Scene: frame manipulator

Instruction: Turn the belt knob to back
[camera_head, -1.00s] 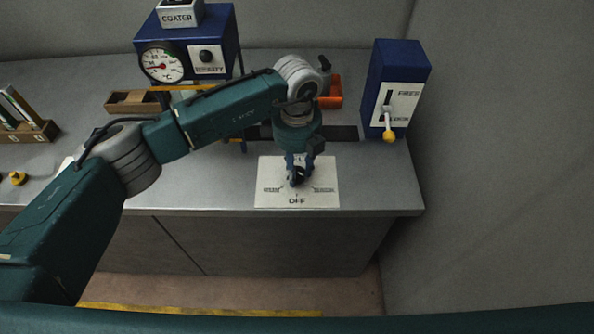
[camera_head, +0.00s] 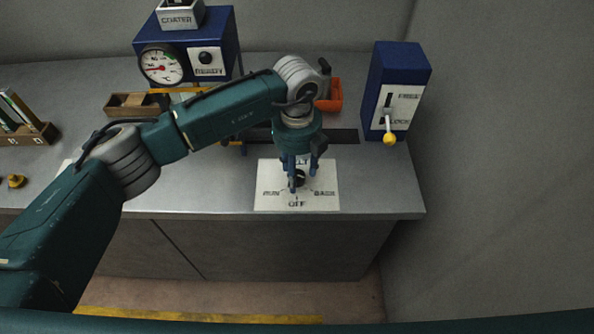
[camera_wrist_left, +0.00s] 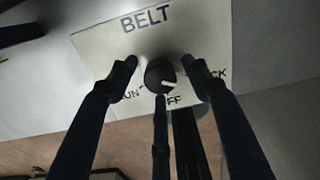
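The belt knob (camera_head: 300,177) is a small black round knob on a white plate (camera_head: 268,203) lettered RUN, OFF and BACK, on the grey counter. In the left wrist view the knob (camera_wrist_left: 160,74) has a white mark pointing right and slightly down, on the side of the BACK label. My left gripper (camera_head: 303,184) points down over the plate. It is open, its fingers spread around the knob, with gaps on both sides in the wrist view (camera_wrist_left: 163,72). The fingers partly hide the plate's lettering. My right gripper is not in view.
A blue box (camera_head: 397,75) with a yellow-tipped lever (camera_head: 389,137) stands right of the plate. A blue coater unit with a gauge (camera_head: 161,64) stands at the back left. An orange tray (camera_head: 335,95) and a wooden tray (camera_head: 128,104) lie behind my arm.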

